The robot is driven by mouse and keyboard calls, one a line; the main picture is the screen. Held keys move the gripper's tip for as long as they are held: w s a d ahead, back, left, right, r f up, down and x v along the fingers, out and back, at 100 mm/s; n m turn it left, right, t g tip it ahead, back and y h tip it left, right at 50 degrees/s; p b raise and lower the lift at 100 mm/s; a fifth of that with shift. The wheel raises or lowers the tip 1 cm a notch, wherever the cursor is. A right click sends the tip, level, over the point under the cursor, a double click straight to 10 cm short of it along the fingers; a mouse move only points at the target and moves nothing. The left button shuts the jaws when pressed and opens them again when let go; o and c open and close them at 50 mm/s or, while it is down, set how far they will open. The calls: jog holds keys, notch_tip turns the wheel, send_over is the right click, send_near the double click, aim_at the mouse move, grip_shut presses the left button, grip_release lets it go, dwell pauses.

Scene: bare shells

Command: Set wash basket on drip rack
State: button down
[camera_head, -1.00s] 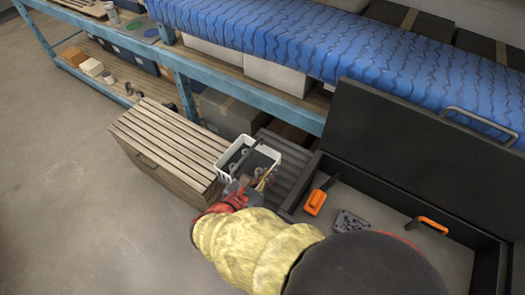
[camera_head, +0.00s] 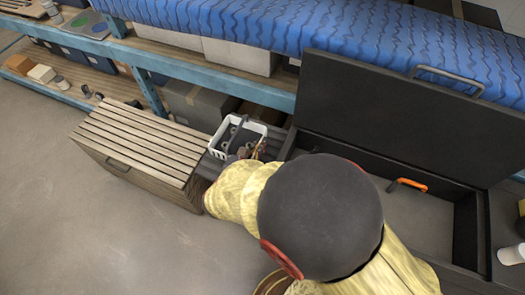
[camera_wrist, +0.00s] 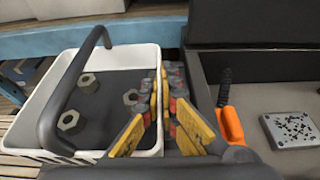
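The wash basket (camera_head: 217,153) is white with a dark arched handle and holds several grey hex nuts. It also shows in the wrist view (camera_wrist: 140,55), upright. My gripper (camera_wrist: 165,78) has its yellow and grey fingers close together on either side of the basket's right wall, one inside and one outside, and looks shut on it. In the head view my gripper (camera_head: 259,151) is partly hidden by my arm. A dark ribbed surface (camera_head: 274,143), likely the drip rack, lies under and right of the basket. I cannot tell whether the basket touches it.
A slatted wooden chest (camera_head: 140,140) stands at left. An open black case (camera_head: 465,230) at right holds an orange-handled tool (camera_wrist: 231,125) and a grey perforated plate (camera_wrist: 290,129). A blue-framed bench (camera_head: 155,97) runs behind. The floor at front left is clear.

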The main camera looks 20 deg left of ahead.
jog(key=shift+w+d+f, duration=0.15)
jog(key=shift+w+f, duration=0.3)
jog(key=shift+f, duration=0.1)
jog(key=shift+w+d+f, duration=0.15)
jog(key=shift+w+f, duration=0.25)
jog(key=shift+f, duration=0.1)
jog(key=shift+w+f+b, duration=0.1)
jog(key=shift+f+b, duration=0.65)
jog(key=shift+f, duration=0.8)
jog(key=shift+f, duration=0.15)
jog(key=c, duration=2)
grip_release()
jog(key=shift+c, duration=0.2)
